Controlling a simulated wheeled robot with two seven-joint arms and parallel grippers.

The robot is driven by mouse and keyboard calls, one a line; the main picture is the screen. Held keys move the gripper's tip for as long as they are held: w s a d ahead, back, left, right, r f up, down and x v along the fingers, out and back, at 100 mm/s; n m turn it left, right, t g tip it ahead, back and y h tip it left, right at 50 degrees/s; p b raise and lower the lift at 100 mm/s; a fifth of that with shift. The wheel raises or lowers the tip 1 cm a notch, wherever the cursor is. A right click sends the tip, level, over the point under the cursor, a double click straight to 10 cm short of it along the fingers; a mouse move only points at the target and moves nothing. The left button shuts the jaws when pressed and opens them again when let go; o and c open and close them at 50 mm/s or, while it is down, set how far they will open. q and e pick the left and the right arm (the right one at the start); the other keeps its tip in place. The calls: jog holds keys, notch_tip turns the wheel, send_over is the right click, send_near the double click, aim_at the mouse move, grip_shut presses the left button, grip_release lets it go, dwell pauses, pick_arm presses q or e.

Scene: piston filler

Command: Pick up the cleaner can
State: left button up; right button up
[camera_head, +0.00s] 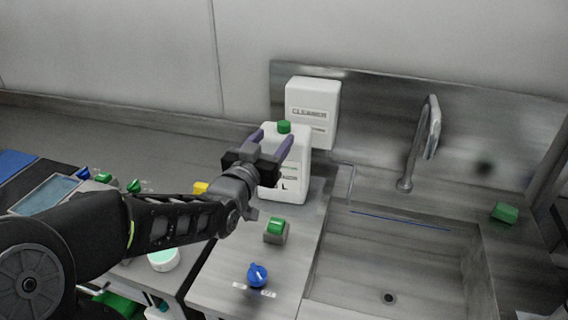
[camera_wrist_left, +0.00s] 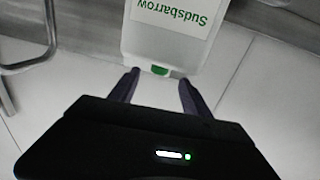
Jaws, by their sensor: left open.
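The cleaner can is a white jug (camera_head: 298,178) with a green cap (camera_head: 285,127), upright on the steel counter left of the sink. In the left wrist view the can (camera_wrist_left: 165,45) appears upside down, with a green "Sudsbarrow" label (camera_wrist_left: 172,14) and its green cap (camera_wrist_left: 160,70) between the fingertips. My left gripper (camera_head: 272,138) is open, its two purple fingers in front of the upper part of the can; it also shows in the left wrist view (camera_wrist_left: 159,77). I cannot tell whether the fingers touch the can. My right gripper is not in view.
A white box marked "CLEANER" (camera_head: 312,108) is on the back panel behind the can. The sink (camera_head: 400,262) and faucet (camera_head: 428,135) lie to the right.

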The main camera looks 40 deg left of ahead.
aim_at(281, 127)
pick_arm(q)
jog(key=p+x, duration=0.1)
jog(key=x, duration=0.4)
jog(key=shift+w, duration=0.1)
jog(key=shift+c, duration=0.4)
grip_shut()
dwell(0.5)
dwell(0.7)
jog(key=shift+r, duration=0.2)
